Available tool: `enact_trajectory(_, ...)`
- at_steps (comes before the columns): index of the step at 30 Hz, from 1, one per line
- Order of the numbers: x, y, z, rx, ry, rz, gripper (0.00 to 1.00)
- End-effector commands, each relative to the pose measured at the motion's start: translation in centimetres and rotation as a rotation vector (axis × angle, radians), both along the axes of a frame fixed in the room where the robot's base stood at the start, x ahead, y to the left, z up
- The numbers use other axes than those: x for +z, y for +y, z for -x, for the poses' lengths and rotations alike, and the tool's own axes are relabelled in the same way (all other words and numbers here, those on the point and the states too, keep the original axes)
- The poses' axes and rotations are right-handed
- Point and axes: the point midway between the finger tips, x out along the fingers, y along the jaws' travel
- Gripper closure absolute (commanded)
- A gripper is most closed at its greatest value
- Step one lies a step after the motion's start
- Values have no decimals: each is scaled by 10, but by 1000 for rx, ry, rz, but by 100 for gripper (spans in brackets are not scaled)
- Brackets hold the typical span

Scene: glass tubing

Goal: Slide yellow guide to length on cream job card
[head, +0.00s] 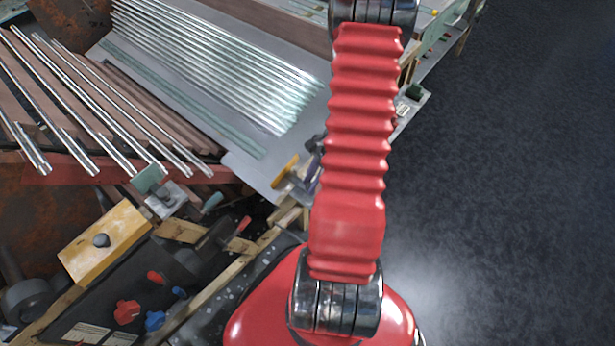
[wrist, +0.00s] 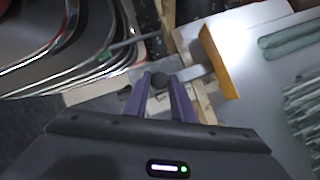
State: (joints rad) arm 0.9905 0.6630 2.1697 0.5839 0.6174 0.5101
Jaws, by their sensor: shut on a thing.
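The yellow guide (wrist: 220,62) is an upright yellow plate in the wrist view, with a grey bar running left from it toward a dark round knob (wrist: 160,80). My gripper (wrist: 161,88) has its purple fingers on either side of this knob and is shut on it. In the head view the yellow guide (head: 285,170) stands at the lower edge of the grey sheet, left of my red arm. My arm hides part of the gripper there. Two small pale cards (head: 85,332) lie on the dark panel at lower left; I cannot tell whether either is the job card.
Many glass tubes (head: 215,65) lie on the grey sheet beyond the guide. More tubes (head: 75,110) rest on a rack at left. A yellow block (head: 104,241) and red and blue knobs (head: 127,312) are at lower left. Dark floor (head: 510,180) is clear at right.

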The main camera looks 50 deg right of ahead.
Motion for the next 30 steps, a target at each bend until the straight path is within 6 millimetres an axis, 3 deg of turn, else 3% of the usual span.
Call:
enact_trajectory(5,0,-1,-1,-1,-1,3,100)
enact_trajectory(6,0,-1,-1,-1,-1,3,75)
enact_trajectory(13,0,0,-1,0,0,1,59)
enact_trajectory(23,2,-1,0,1,-1,1,59)
enact_trajectory(30,20,-9,2,-1,-2,3,59)
